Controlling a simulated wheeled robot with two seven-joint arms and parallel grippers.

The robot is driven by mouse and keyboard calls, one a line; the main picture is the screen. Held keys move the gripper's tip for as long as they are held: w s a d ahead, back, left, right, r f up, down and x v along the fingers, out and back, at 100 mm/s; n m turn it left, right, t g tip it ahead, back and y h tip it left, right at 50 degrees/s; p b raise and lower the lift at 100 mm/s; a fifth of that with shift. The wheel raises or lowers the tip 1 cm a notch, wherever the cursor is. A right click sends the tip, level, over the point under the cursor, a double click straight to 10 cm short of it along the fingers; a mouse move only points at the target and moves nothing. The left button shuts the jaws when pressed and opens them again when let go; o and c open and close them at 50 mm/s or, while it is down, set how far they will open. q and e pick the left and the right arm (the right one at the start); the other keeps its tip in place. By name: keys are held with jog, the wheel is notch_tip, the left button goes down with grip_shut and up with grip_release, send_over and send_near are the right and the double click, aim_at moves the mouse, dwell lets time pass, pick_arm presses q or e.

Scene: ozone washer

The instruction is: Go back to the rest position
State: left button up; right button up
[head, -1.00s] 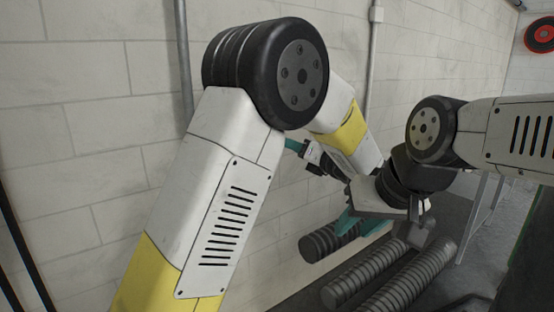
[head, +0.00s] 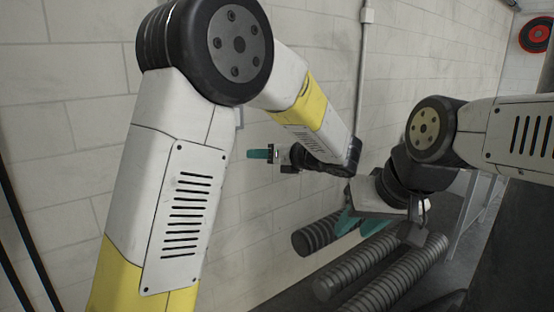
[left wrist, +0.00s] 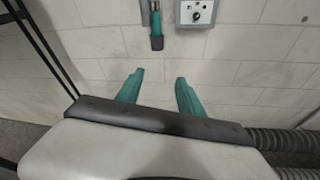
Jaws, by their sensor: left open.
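My left gripper (head: 262,154) shows in the head view in front of the tiled wall, its teal fingertips pointing left. In the left wrist view my left gripper (left wrist: 158,85) has its two teal fingers spread apart. It is open, with nothing between the fingers and only wall behind them. My right gripper (head: 358,222) is in the head view below its grey mounting plate, above thick ribbed hoses. Its teal fingers are partly hidden, and their opening is not clear.
Ribbed hoses (head: 392,270) lie at the lower right of the head view. A vertical pipe (head: 364,70) runs up the wall. The left wrist view shows a teal-and-black item (left wrist: 156,28) and a grey box (left wrist: 196,12) on the wall. A red disc (head: 536,35) hangs far right.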

pick_arm(q)
jog(key=s+a+f+n+g+h, duration=0.3)
jog(key=s+a+n+g, duration=0.1)
jog(key=s+a+n, duration=0.35)
jog(key=s+a+f+n+g+h, duration=0.2)
jog(key=s+a+n+g+h, duration=0.1)
jog(key=s+a+n, duration=0.45)
jog(key=s+d+n+t+h, duration=0.1)
jog(key=s+d+n+h, duration=0.1)
jog(key=s+n, duration=0.4)
jog(key=s+d+r+n+t+h, duration=0.1)
jog(key=s+d+n+h, duration=0.1)
jog(key=s+n+h, duration=0.3)
jog(key=shift+s+d+n, duration=0.2)
jog(key=shift+s+n, duration=0.35)
jog(key=shift+n, duration=1.35)
jog(key=shift+r, duration=0.1)
